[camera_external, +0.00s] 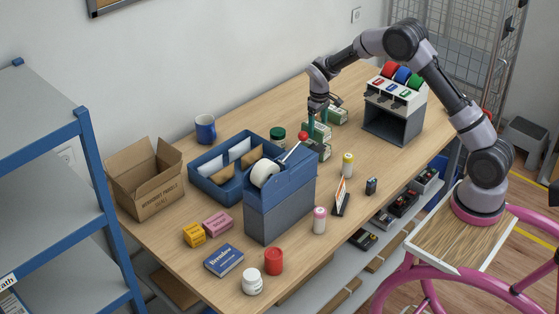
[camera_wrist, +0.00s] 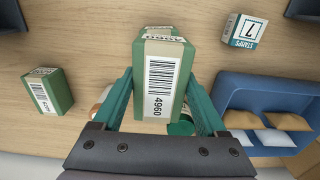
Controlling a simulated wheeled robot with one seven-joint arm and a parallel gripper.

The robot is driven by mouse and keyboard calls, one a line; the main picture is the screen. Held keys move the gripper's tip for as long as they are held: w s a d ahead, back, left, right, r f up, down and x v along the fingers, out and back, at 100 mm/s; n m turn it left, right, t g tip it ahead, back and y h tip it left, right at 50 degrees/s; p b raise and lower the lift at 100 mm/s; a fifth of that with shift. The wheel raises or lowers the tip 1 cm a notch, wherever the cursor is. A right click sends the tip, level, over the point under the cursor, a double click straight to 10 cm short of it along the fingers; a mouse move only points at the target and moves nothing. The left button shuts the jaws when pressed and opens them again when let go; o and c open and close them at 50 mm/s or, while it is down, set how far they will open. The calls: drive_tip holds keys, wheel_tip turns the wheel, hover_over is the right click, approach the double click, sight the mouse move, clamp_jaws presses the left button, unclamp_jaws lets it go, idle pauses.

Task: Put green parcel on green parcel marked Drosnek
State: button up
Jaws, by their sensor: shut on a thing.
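My gripper (camera_external: 318,115) points down over the back part of the counter. Its teal fingers (camera_wrist: 160,98) are shut on a green parcel (camera_wrist: 160,82) with a white barcode label reading 4960. The same parcel shows partly behind the fingers in the external view (camera_external: 322,131). Another green parcel (camera_external: 324,150) is just below it; whether the two touch I cannot tell. A separate green parcel (camera_wrist: 50,92) with a barcode lies to the left in the wrist view, and at the back in the external view (camera_external: 337,115). I cannot read the name Drosnek on any parcel.
A blue tray (camera_wrist: 225,100) with envelopes and a green-lidded jar (camera_external: 278,136) are close to the gripper. A grey-blue machine with a red-knobbed lever (camera_external: 280,205) stands in front. A dispenser with coloured rolls (camera_external: 394,110) stands to the right. A white-and-teal box (camera_wrist: 244,31) lies nearby.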

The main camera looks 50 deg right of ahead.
drive_tip(key=shift+f, duration=1.65)
drive_tip(key=shift+f, duration=0.15)
drive_tip(key=o, duration=1.5)
